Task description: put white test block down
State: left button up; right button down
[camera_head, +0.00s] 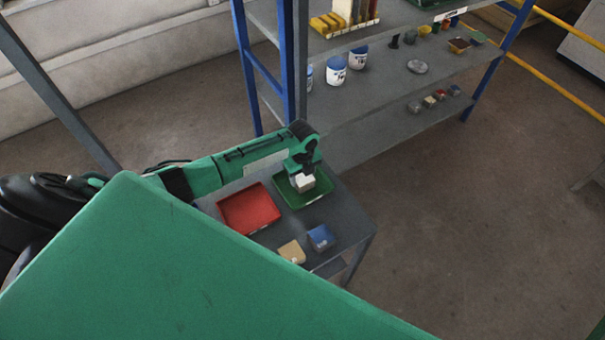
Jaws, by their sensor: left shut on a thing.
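The white test block (305,183) is a small pale block at the tip of my left gripper (303,178). My left gripper points down over the green tray (318,191) and is shut on the block. The block shows within the outline of the green tray; I cannot tell whether it touches the tray floor. The green tray lies on a small grey table (345,212). My right gripper is not in view.
A red tray (250,208) lies left of the green tray. A tan block (292,251) and a blue block (320,237) sit near the table's front edge. A blue-framed shelf (385,125) with tubs and small items stands behind. Floor to the right is clear.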

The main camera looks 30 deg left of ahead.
aim_at(303, 176)
pick_arm(q)
jog(key=shift+f, duration=0.1)
jog(key=o, duration=0.9)
jog(key=shift+o, duration=0.2)
jog(key=shift+r, duration=0.5)
notch_tip(303, 176, up, 11)
jog(key=b, duration=0.1)
jog(key=shift+r+b, duration=0.15)
jog(key=shift+b, duration=0.2)
